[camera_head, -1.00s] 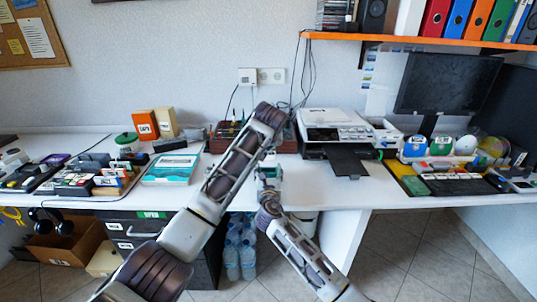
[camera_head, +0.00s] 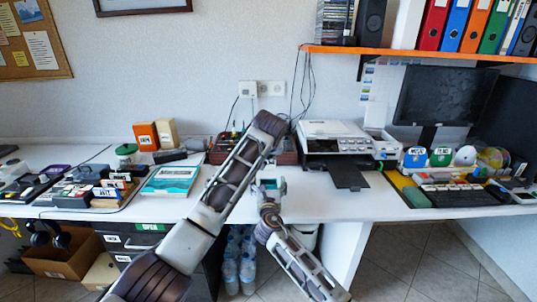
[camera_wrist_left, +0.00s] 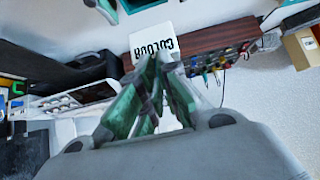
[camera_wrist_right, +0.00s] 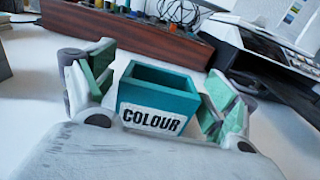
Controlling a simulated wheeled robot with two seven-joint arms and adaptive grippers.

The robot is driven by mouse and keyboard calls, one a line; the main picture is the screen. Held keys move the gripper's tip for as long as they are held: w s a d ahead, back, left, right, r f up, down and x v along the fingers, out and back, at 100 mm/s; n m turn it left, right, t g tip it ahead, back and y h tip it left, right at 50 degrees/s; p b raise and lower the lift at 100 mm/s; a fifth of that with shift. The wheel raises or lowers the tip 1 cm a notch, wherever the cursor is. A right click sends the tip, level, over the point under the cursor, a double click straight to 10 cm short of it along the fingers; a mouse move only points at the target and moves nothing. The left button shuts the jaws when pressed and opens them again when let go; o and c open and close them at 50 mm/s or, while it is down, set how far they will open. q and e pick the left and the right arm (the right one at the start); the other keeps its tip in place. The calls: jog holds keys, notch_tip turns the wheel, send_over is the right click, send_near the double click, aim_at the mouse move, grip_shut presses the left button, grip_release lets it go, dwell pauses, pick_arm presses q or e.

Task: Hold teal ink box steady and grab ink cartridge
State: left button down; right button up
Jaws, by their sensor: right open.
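The teal ink box (camera_wrist_right: 158,90), open-topped with a white COLOUR label, stands between the fingers of my right gripper (camera_wrist_right: 160,100) in the right wrist view. That gripper is open, with a gap at each side. The box (camera_head: 270,184) shows small in the head view near the desk's front edge. In the left wrist view, the fingers of my left gripper (camera_wrist_left: 156,62) close together at the edge of a white block marked COLOUR, the ink cartridge (camera_wrist_left: 150,32). The box and right fingers are cut off at that view's top. My left fingertips are hidden in the head view.
A printer (camera_head: 333,140) stands to the right at the back, and a reddish-brown tool rack (camera_wrist_right: 130,38) lies behind the box. A teal book (camera_head: 172,180) and cluttered boxes are to the left. The desk around the teal box is clear.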

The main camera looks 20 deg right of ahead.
jog(key=shift+s, duration=0.15)
jog(key=shift+v, duration=5.9)
pick_arm(q)
jog(key=shift+s, duration=0.1)
pick_arm(e)
jog(key=shift+s, duration=0.1)
